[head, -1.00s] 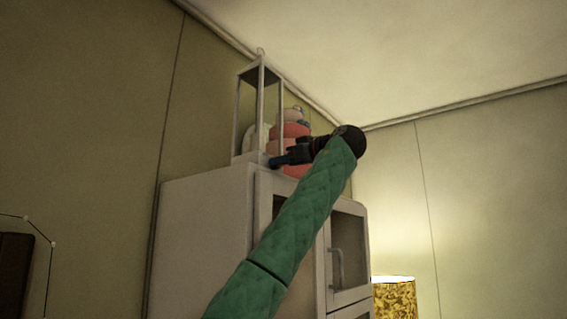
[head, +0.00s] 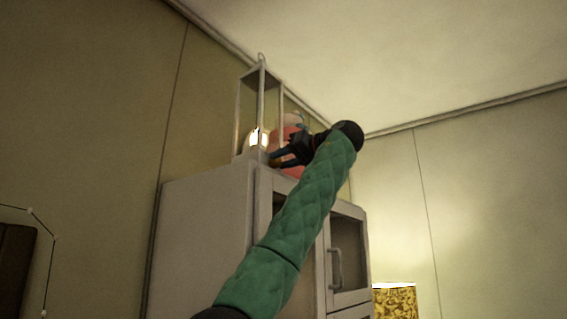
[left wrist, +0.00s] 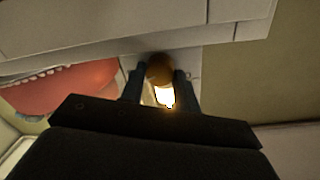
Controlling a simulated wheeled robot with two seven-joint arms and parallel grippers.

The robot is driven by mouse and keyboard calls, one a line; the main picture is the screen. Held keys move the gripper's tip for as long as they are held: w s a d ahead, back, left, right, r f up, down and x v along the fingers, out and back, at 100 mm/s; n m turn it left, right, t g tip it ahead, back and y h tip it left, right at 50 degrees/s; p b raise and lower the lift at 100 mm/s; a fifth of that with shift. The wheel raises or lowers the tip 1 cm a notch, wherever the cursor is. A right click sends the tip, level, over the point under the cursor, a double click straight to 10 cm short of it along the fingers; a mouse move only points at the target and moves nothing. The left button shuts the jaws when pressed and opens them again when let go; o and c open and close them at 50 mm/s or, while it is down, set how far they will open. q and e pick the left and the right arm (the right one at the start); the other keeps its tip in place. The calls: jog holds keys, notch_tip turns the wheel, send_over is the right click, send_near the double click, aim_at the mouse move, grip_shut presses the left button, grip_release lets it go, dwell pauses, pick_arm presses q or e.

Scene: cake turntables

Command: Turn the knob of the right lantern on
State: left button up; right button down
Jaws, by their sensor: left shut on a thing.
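A tall pale-framed lantern (head: 238,112) stands on top of a white cabinet (head: 205,215), and a bright light glows inside its lower part. It is the only lantern in the head view. My left gripper (head: 279,157) reaches its base from the right. In the left wrist view, my left gripper (left wrist: 158,78) is shut on a round orange-brown knob (left wrist: 160,68), with one dark finger on each side. The glow shows just below the knob there. My right gripper is not in view.
A yellow patterned lampshade (head: 395,302) is lower right. Open air lies right of the cabinet.

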aim_at(280, 162)
pick_arm(q)
jog(key=shift+r+m, duration=0.1)
jog(key=shift+m, duration=0.2)
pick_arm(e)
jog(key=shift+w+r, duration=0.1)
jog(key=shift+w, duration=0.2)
pick_arm(q)
jog(key=o, duration=1)
jog(key=shift+c, duration=0.2)
jog(key=shift+w, duration=0.15)
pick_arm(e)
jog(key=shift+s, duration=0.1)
pick_arm(q)
jog(key=shift+s+d+b, duration=0.3)
jog(key=shift+b, duration=0.05)
jog(key=shift+f+b+v, duration=0.15)
jog(key=shift+b+v, duration=0.2)
jog(key=shift+v, duration=0.25)
jog(key=shift+f+b+v, duration=0.15)
jog(key=shift+b+v, duration=0.15)
jog(key=shift+v, duration=0.35)
jog(key=b+v, duration=0.1)
jog(key=v, duration=0.3)
jog(key=shift+s+d+r, duration=0.1)
jog(key=shift+d+r, duration=0.05)
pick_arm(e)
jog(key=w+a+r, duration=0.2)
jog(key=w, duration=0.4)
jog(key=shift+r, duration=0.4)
